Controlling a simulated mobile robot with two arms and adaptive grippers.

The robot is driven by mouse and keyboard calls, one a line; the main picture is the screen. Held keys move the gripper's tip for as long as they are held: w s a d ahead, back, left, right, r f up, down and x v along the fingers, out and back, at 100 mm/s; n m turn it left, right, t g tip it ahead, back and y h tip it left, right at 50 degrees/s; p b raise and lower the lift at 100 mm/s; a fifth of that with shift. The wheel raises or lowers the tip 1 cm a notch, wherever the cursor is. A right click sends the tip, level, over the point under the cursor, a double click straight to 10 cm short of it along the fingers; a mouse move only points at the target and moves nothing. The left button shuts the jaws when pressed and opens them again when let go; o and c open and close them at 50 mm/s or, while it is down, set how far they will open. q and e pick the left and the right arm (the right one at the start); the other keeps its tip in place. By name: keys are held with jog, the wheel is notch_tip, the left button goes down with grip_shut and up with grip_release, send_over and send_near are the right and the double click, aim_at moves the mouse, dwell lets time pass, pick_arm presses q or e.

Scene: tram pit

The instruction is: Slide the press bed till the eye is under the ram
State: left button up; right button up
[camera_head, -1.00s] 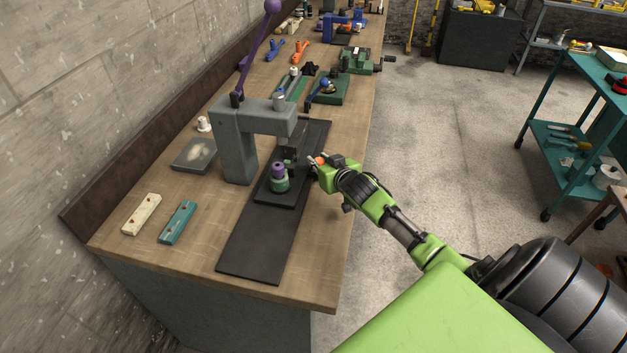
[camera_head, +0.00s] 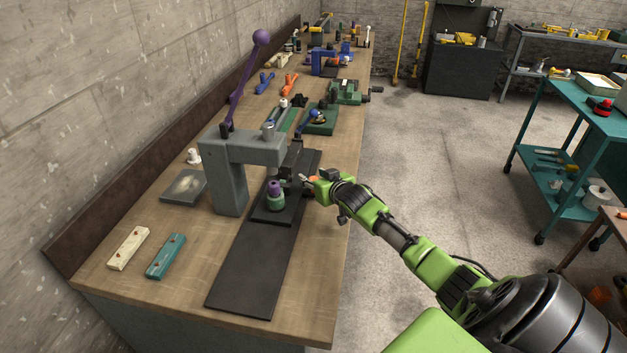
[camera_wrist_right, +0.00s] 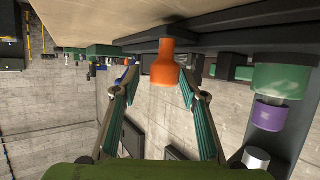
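The grey press (camera_head: 228,180) stands on the bench with its purple-knobbed lever raised. Its dark bed (camera_head: 268,217) lies on a long black track plate (camera_head: 245,275). A green eye (camera_head: 276,204) with a purple piece in it sits on the bed, nearer the camera than the press head. It shows upside down in the right wrist view (camera_wrist_right: 283,80). My right gripper (camera_head: 309,182) is at the bed's right side. In the wrist view its fingers (camera_wrist_right: 160,78) stand open around an orange knob (camera_wrist_right: 164,68), with a gap on the left side.
A green strip (camera_head: 166,256) and a cream strip (camera_head: 128,248) lie at the front left of the bench. A grey plate (camera_head: 184,187) lies left of the press. A green vise (camera_head: 348,92) and other tools stand farther back. The near track is clear.

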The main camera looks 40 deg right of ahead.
jog(key=shift+f, duration=0.3)
jog(key=shift+s+a, duration=0.1)
jog(key=v, duration=1.1)
jog(key=shift+s+r, duration=0.25)
jog(key=shift+s, duration=0.05)
